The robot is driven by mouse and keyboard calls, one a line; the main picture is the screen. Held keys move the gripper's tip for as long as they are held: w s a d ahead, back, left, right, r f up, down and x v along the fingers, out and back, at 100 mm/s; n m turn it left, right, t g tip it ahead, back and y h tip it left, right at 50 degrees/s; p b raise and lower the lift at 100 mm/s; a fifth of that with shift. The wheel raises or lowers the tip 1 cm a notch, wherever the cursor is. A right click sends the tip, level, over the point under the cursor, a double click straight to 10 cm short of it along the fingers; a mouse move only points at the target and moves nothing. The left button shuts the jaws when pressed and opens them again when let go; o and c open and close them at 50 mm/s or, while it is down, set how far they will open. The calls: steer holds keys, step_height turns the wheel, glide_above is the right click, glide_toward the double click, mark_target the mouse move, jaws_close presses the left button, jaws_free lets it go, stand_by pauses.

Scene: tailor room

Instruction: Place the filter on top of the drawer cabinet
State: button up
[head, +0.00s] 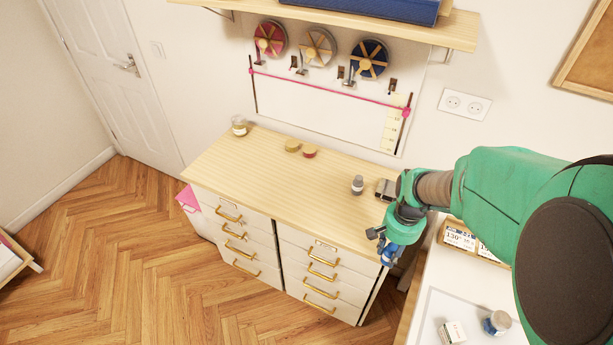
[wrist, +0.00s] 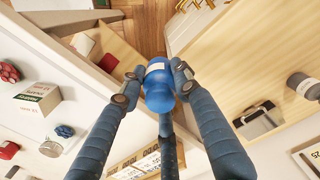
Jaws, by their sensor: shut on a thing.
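The filter, a blue rounded piece with a pale band, shows in the wrist view (wrist: 158,92) between the fingers of my gripper (wrist: 153,80). My gripper is shut on it. In the head view, my gripper (head: 392,240) is at the front right corner of the drawer cabinet, and the filter (head: 389,255) shows small and partly hidden below it. The drawer cabinet (head: 240,165) has a pale wooden top and white drawers with brass handles. Its top also shows on the right of the wrist view (wrist: 235,75). The filter appears beside the cabinet's right edge, not resting on the top.
The front middle of the top is clear. A white table (head: 470,295) with a box (head: 452,332) and jar (head: 497,322) is at right.

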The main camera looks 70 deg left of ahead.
steer(key=s+a, duration=0.2)
steer(key=s, duration=0.6)
steer(key=shift+f+n, duration=0.35)
steer(key=shift+n, duration=0.05)
steer(key=b, duration=0.2)
glide_above(357, 229)
steer(key=shift+f, duration=0.75)
steer(key=shift+f, duration=0.1)
steer(key=shift+f, duration=1.65)
steer(key=shift+f+b, duration=0.15)
steer(key=shift+b, duration=0.15)
